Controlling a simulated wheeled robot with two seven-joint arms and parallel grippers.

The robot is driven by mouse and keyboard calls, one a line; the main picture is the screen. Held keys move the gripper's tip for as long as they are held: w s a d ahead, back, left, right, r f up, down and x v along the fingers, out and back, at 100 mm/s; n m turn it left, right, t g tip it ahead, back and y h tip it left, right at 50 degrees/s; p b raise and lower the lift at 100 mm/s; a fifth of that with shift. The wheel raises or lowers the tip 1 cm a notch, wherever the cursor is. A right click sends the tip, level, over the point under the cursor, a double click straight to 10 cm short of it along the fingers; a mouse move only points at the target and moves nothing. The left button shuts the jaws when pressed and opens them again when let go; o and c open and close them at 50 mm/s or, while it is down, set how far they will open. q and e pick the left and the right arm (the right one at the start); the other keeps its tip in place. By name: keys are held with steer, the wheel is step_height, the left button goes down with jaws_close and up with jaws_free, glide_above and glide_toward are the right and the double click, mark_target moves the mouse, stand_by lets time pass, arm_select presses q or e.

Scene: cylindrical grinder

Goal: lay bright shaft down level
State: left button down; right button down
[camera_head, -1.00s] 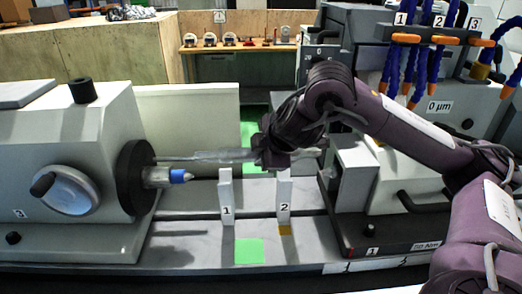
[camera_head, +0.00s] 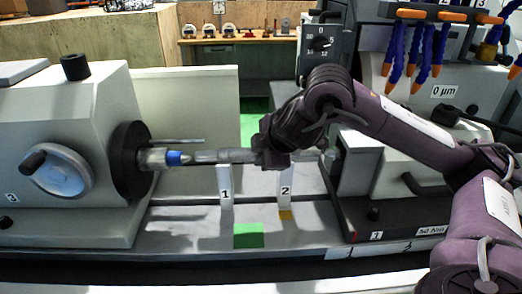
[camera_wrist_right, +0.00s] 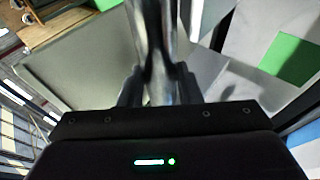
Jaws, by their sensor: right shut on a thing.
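The bright shaft (camera_head: 215,156) is a grey metal bar lying roughly level, across the tops of white supports 1 (camera_head: 225,187) and 2 (camera_head: 285,187) or just over them; contact cannot be told. Its left end is by the blue-ringed tip (camera_head: 175,158) of the left headstock. My right gripper (camera_head: 272,153) is shut on the shaft near support 2 and hides part of it. In the right wrist view the shaft (camera_wrist_right: 152,45) runs up from between the fingers (camera_wrist_right: 158,88). My left gripper is not in view.
The left headstock (camera_head: 70,130) with its handwheel and the right-hand unit (camera_head: 380,170) flank the supports. Blue coolant hoses (camera_head: 415,60) hang at upper right. A green patch (camera_head: 249,236) marks the bed in front. A workbench (camera_head: 240,38) stands behind.

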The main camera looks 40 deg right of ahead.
steer(key=shift+w+r, duration=0.1)
steer(key=shift+r, duration=0.05)
steer(key=c, duration=1.5)
jaws_free()
steer(key=o, duration=0.5)
steer(key=shift+o, duration=0.3)
steer(key=shift+s+a+f, duration=0.1)
steer(key=shift+s+f, duration=0.2)
steer(key=shift+f, duration=0.15)
steer(key=p+v, duration=0.3)
steer(key=v, duration=0.5)
steer(key=shift+w+r, duration=0.2)
steer(key=shift+r, duration=0.05)
